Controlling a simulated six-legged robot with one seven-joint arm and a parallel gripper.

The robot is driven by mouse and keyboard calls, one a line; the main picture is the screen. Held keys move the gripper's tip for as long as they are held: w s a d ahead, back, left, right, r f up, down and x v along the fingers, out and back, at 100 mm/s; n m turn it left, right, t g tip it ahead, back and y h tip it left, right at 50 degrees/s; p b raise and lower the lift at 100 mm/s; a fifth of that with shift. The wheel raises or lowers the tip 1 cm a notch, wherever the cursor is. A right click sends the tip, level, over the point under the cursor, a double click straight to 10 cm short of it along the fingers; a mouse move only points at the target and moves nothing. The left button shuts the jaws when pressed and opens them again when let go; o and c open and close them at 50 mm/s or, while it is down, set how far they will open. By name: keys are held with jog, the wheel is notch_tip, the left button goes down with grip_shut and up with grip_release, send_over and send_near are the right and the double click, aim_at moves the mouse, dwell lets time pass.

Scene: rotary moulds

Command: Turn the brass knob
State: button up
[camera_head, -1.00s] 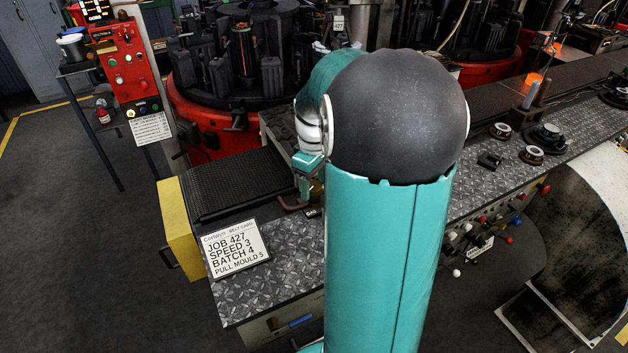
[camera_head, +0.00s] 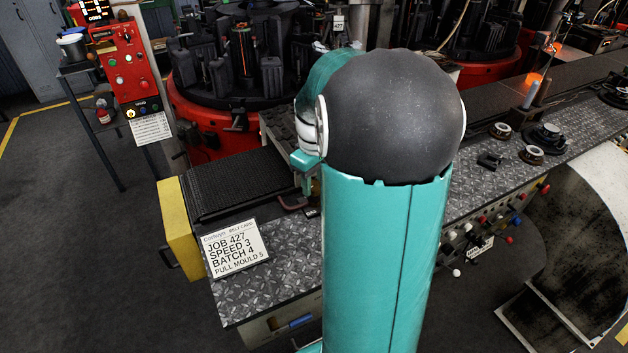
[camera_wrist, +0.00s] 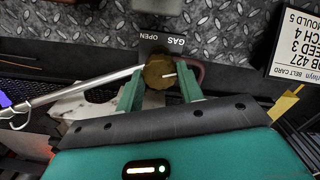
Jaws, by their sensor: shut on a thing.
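The brass knob (camera_wrist: 158,73) shows in the wrist view, round, with a pale pointer line across it. It sits in front of a grey plate (camera_wrist: 165,44) lettered GAS and OPEN, which appears upside down. My gripper (camera_wrist: 160,88) has its two green fingers on either side of the knob and is shut on it. In the head view my arm hides the knob, and only a small green part of my gripper (camera_head: 306,182) shows left of the arm, above the bench.
A job card (camera_head: 236,248) stands on the tread-plate bench (camera_head: 262,293), left of my arm. A dark belt (camera_head: 235,182) and a yellow end block (camera_head: 180,228) lie beyond it. A silver rod (camera_wrist: 80,87) runs close to the knob. A red-based mould machine (camera_head: 205,135) stands behind.

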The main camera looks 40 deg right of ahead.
jog(key=m, duration=0.7)
jog(key=shift+r, duration=0.1)
jog(key=m, duration=0.3)
jog(key=shift+m, duration=0.4)
jog(key=m, duration=0.3)
jog(key=shift+m, duration=0.3)
jog(key=m, duration=0.4)
jog(key=shift+m, duration=1.8)
jog(key=o, duration=1)
